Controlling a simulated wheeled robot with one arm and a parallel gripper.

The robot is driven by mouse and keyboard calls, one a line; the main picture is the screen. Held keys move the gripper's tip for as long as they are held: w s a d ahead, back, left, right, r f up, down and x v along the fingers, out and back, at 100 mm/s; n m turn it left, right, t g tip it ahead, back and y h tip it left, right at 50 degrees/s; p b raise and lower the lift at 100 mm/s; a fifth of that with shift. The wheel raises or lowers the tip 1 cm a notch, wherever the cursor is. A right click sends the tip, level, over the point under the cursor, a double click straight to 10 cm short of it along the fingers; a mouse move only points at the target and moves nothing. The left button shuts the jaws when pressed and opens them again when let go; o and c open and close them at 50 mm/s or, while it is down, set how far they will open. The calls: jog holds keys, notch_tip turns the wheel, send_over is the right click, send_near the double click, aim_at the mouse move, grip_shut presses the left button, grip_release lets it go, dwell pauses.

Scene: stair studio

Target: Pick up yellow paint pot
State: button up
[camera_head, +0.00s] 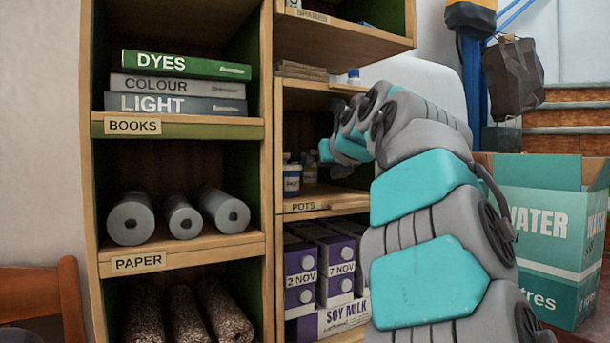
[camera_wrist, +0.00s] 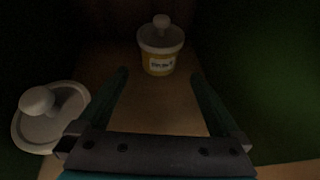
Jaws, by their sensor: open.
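The yellow paint pot (camera_wrist: 159,66) stands upright in the wrist view, with a pale knobbed lid and a white label. It is ahead of my gripper (camera_wrist: 160,80), just beyond the fingertips and roughly centred between them. My gripper is open and empty. In the head view my arm reaches into the shelf marked POTS, and its end hides part of that compartment. A yellowish pot (camera_head: 309,169) shows there beside a blue pot with a white label (camera_head: 292,180).
Another pot with a pale lid (camera_wrist: 50,115) stands close to the left finger. The compartment's green side wall (camera_wrist: 275,70) is on the right. Soy milk cartons (camera_head: 320,265) fill the shelf below. A water box (camera_head: 545,225) stands at the right.

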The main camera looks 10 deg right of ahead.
aim_at(310, 169)
jog(key=shift+w+a+r+p, duration=0.15)
jog(key=shift+w+p, duration=0.15)
jog(key=shift+w, duration=0.45)
jog(key=shift+w+a+f+p, duration=0.15)
jog(key=shift+w+p, duration=0.1)
jog(key=shift+w, duration=0.55)
jog(key=shift+w+a+r+p, duration=0.15)
jog(key=shift+w+p, duration=0.15)
jog(key=shift+w, duration=0.45)
jog(key=shift+p+x, duration=0.65)
jog(key=shift+x, duration=1.95)
jog(key=shift+s, duration=0.1)
jog(key=shift+c, duration=0.2)
grip_shut()
